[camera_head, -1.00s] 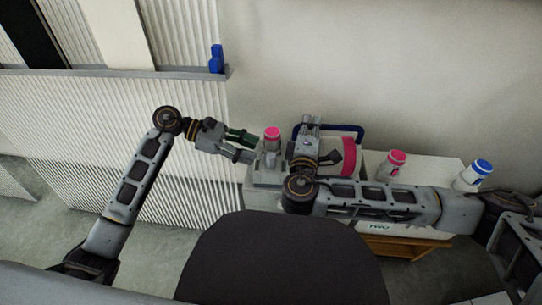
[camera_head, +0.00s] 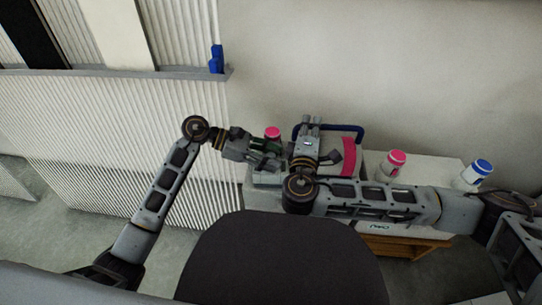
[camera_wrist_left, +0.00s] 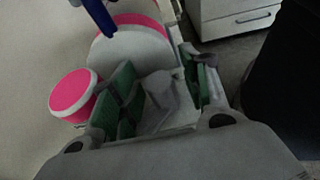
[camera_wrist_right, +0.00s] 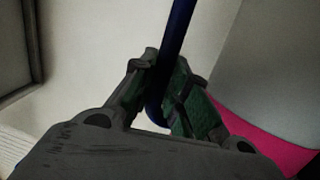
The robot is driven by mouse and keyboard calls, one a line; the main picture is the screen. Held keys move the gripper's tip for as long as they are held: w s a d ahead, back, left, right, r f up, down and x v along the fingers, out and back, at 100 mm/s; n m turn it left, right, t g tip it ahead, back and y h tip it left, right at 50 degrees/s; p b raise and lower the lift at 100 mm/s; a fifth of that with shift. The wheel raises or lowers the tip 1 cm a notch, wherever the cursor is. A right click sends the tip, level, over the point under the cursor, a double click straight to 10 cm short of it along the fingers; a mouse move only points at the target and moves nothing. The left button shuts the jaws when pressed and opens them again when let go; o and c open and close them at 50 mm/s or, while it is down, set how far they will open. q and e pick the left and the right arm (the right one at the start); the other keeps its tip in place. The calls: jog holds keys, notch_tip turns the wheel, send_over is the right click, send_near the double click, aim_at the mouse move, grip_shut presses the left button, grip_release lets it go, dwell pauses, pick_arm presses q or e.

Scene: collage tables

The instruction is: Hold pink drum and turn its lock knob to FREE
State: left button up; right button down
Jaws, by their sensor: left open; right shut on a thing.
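The pink drum, pale with a broad pink band (camera_head: 349,157), stands on the white table; its pale face also shows in the left wrist view (camera_wrist_left: 128,50). Its blue handle (camera_head: 345,127) arches beside it. My right gripper (camera_wrist_right: 165,100) is shut on the blue handle, with the bar between its green pads. My left gripper (camera_wrist_left: 165,88) is open at the drum's left side. A pale grey angular part (camera_wrist_left: 163,92) shows between its fingers; I cannot tell whether it is the lock knob. No FREE mark is readable.
A pink-capped jar (camera_head: 272,133) stands close behind my left gripper, also in the left wrist view (camera_wrist_left: 73,92). Another pink-capped jar (camera_head: 395,163) and a blue-capped jar (camera_head: 478,173) stand on the table (camera_head: 434,170) to the right. A wall rises behind.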

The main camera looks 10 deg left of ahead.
jog(key=shift+f, duration=0.2)
pick_arm(q)
grip_shut()
jog(key=shift+f+n+t, duration=0.1)
jog(key=shift+n+t, duration=0.7)
jog(key=shift+t, duration=0.2)
jog(key=shift+f+n+t+y, duration=0.1)
jog(key=shift+n+t+y, duration=0.7)
jog(key=shift+n+t, duration=1.15)
pick_arm(e)
jog(key=shift+s, duration=0.1)
pick_arm(q)
jog(key=shift+n+t+y, duration=1.6)
jog(key=shift+n+t, duration=0.35)
jog(key=shift+n, duration=0.1)
grip_release()
